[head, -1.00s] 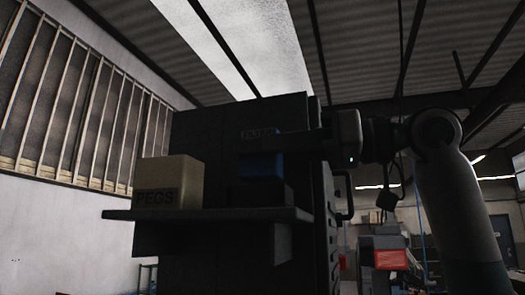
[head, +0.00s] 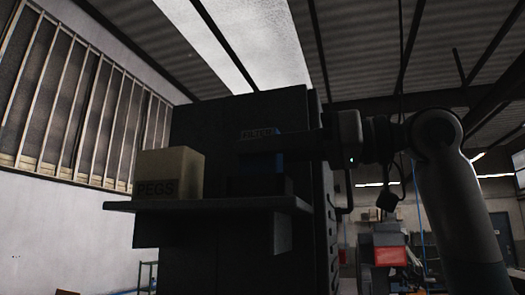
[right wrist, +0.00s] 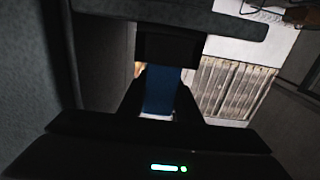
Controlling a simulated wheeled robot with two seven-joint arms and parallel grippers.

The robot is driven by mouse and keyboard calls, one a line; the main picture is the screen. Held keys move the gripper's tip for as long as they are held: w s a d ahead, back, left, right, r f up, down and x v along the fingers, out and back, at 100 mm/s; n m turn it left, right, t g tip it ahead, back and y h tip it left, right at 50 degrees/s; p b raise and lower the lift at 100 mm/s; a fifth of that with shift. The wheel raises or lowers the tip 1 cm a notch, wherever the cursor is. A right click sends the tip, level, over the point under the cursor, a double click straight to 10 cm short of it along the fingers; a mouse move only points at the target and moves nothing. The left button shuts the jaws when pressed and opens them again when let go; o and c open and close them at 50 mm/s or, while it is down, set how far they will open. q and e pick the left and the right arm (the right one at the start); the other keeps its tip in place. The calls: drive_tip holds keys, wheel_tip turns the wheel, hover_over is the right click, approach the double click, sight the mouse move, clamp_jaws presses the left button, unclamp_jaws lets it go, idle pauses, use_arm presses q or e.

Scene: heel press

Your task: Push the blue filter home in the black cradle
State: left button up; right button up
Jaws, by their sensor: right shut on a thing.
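The blue filter (head: 264,165) stands upright on the shelf in the head view, its lower end at the black cradle (head: 262,186). How deep it sits is too dark to tell. My right gripper (head: 285,146) reaches in from the right, level, and is shut on the filter's upper part, hiding some of it. In the right wrist view the filter (right wrist: 162,90) shows as a blue strip between my two dark fingers (right wrist: 163,105), with the dark cradle (right wrist: 168,48) at its far end. My left gripper is not in view.
A tan PEGS box (head: 168,173) stands left of the filter on the dark shelf (head: 210,204). A red bin (head: 390,256) stands farther back right.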

drive_tip(key=shift+f+b, duration=0.45)
drive_tip(key=shift+f, duration=0.2)
drive_tip(key=shift+f, duration=0.2)
idle(2.6)
drive_tip(key=shift+f, duration=0.4)
idle(1.1)
drive_tip(key=o, duration=1.2)
drive_tip(key=shift+c, duration=0.2)
drive_tip(key=shift+s+d+f+b, duration=0.1)
drive_tip(key=shift+s+d+b, duration=0.05)
drive_tip(key=shift+d+b, duration=0.35)
drive_tip(key=b+v, duration=0.6)
drive_tip(key=v, duration=1)
drive_tip(key=shift+d+b, duration=0.2)
drive_tip(key=shift+b, duration=0.1)
